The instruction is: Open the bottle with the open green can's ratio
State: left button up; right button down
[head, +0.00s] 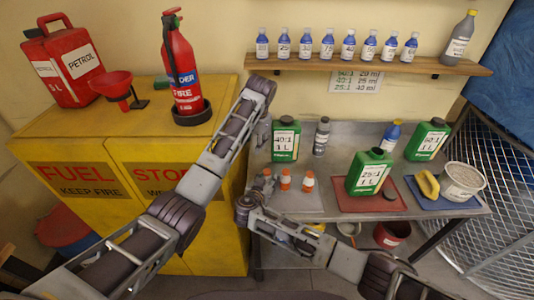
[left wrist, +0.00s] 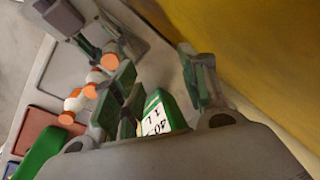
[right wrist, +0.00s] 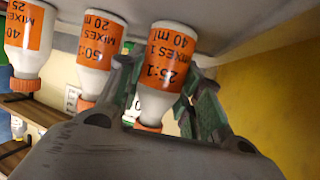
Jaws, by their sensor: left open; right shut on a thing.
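The open green can (head: 368,172), marked 25:1, stands on a red tray with a dark cap beside it. Three white bottles with orange caps stand on the bench: left (head: 267,174), middle (head: 285,181) and right (head: 308,183). In the right wrist view, upside down, the bottle between my fingers reads 25:1, 40 ml (right wrist: 168,65). The others read 50:1 (right wrist: 98,45) and 40:1 (right wrist: 28,38). My right gripper (right wrist: 162,92) is shut on the 25:1 bottle's body. My left gripper (left wrist: 160,68) is open and empty, pointing down near the 40:1 can (left wrist: 160,112).
Capped green cans marked 40:1 (head: 285,143) and 50:1 (head: 427,141) stand on the bench. A grey bottle (head: 321,136), yellow-handled item (head: 427,184) and white tub (head: 463,180) are nearby. The yellow cabinet (head: 90,150) borders the bench on the left; a shelf (head: 350,66) hangs above.

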aim_at(267, 171)
pick_arm(q)
jog(key=s+d+m, duration=0.1)
jog(key=m, duration=0.2)
jog(key=s+d+f+m+h, duration=0.1)
jog(key=m, duration=0.2)
jog(key=s+d+m+g, duration=0.1)
jog(key=d+m, duration=0.1)
jog(key=m, duration=0.1)
jog(key=shift+s+d+f+m, duration=0.1)
jog(key=shift+s+f+m, duration=0.1)
jog(key=shift+f+m, duration=0.2)
jog(key=m, duration=0.3)
jog(key=shift+s+d+g+h, duration=0.3)
jog(key=shift+d+h, duration=0.1)
jog(key=shift+m, duration=1.6)
jog(key=shift+f, duration=0.1)
jog(key=shift+f, duration=3.85)
